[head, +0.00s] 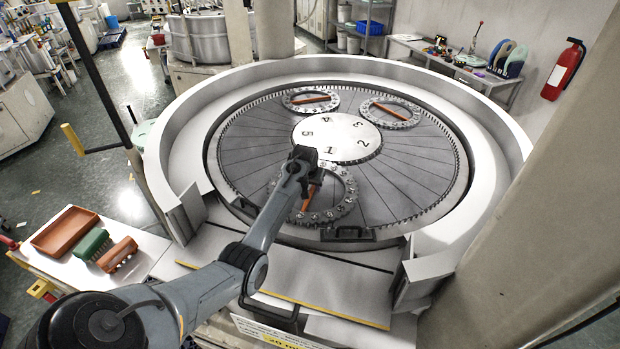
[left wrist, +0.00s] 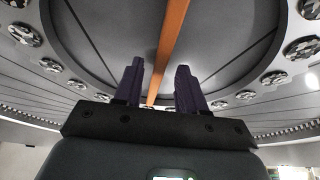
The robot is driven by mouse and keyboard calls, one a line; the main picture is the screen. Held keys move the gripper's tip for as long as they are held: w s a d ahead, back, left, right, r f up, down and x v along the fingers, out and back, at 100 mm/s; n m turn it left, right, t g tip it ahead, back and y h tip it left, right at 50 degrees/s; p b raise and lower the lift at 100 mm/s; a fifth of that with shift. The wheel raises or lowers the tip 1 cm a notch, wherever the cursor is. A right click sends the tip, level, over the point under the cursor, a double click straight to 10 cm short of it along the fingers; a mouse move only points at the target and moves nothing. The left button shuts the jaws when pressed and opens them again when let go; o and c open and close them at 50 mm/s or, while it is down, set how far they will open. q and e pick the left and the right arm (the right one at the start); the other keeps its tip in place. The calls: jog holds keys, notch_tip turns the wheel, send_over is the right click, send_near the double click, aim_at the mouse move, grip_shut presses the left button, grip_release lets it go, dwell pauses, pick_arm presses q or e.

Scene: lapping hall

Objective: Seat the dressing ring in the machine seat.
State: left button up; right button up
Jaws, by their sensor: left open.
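The dressing ring (head: 345,208) is a grey toothed ring with an orange bar across it. It lies on the near part of the round machine table, in front of the numbered centre disc (head: 337,136). My left gripper (head: 316,178) is over this ring, and my arm hides its left part. In the left wrist view the open gripper (left wrist: 159,85) has one dark finger on each side of the orange bar (left wrist: 169,45). A gap shows on both sides. I cannot tell whether the ring is fully down in its seat. My right gripper is not in view.
Two similar rings with orange bars lie farther back, one at the back left (head: 310,99) and one at the back right (head: 389,112). A raised pale rim (head: 180,150) surrounds the table. A side bench holds an orange tray (head: 64,232) and two brushes (head: 92,244).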

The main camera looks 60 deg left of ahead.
pick_arm(q)
jog(key=v, duration=1.1)
jog(key=shift+r+b, duration=0.3)
jog(key=shift+b, duration=0.15)
